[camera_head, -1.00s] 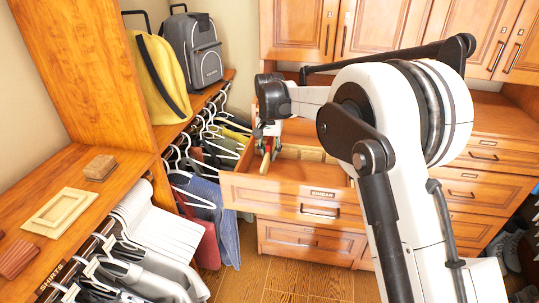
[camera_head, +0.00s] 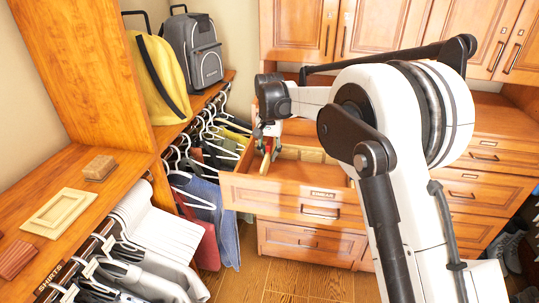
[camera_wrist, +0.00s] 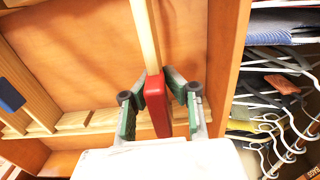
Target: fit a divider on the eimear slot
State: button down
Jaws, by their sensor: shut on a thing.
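The divider (camera_wrist: 148,32) is a long pale wooden strip with a red end piece (camera_wrist: 158,108). My gripper (camera_wrist: 160,92) is shut on it near the red end, with green-padded fingers on either side. In the head view my gripper (camera_head: 268,134) points down over the left part of the open drawer labelled EIMEAR (camera_head: 285,190). In the wrist view a notched wooden rail (camera_wrist: 105,118) runs along one drawer wall. The divider lies over the drawer's interior; whether it sits in a slot, I cannot tell. The arm hides part of the drawer.
A blue-marked piece (camera_wrist: 10,95) shows at the wrist view's left edge. Hanging clothes (camera_head: 225,215) on white hangers are close to the drawer's left side. A shelf (camera_head: 110,210) at left holds a cream panel (camera_head: 60,212) and small blocks. Cabinets stand above and right.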

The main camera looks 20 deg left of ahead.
aim_at(270, 141)
jog(key=shift+f+b, duration=2.2)
jog(key=shift+f, duration=1.1)
dwell(0.7)
jog(key=c, duration=1.7)
grip_release()
jog(key=shift+c, duration=0.2)
jog(key=shift+r, duration=0.1)
notch_tip(270, 141, up, 12)
jog(key=shift+f, duration=0.1)
